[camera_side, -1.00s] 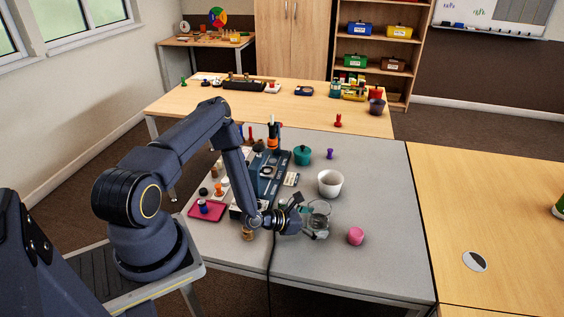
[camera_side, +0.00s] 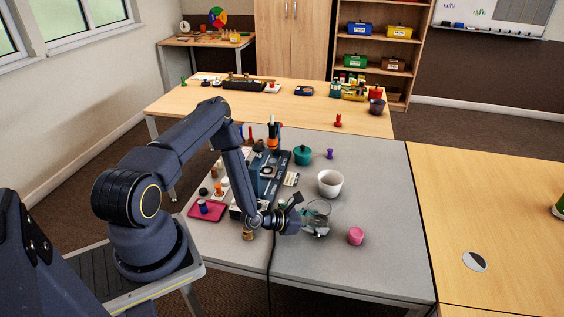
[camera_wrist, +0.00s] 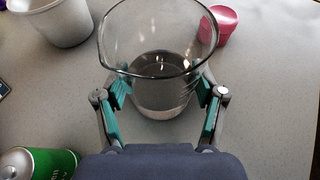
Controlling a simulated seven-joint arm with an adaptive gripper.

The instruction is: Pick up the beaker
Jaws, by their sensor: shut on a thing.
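The beaker (camera_wrist: 158,45) is clear glass with a pouring lip and a little clear liquid low inside. In the wrist view it stands between the teal pads of my gripper (camera_wrist: 162,95), which is shut on its sides. In the side view the beaker (camera_side: 320,208) is at the front middle of the grey table, and my gripper (camera_side: 312,221) reaches it from the left. The gripper partly hides the beaker's lower part there. I cannot tell whether its base touches the table.
A white pot (camera_side: 330,184) stands just behind the beaker, and a pink cup (camera_side: 355,236) stands to its right. A green can (camera_wrist: 40,162) lies at lower left in the wrist view. A teal pot (camera_side: 302,156) is farther back. The table's right side is clear.

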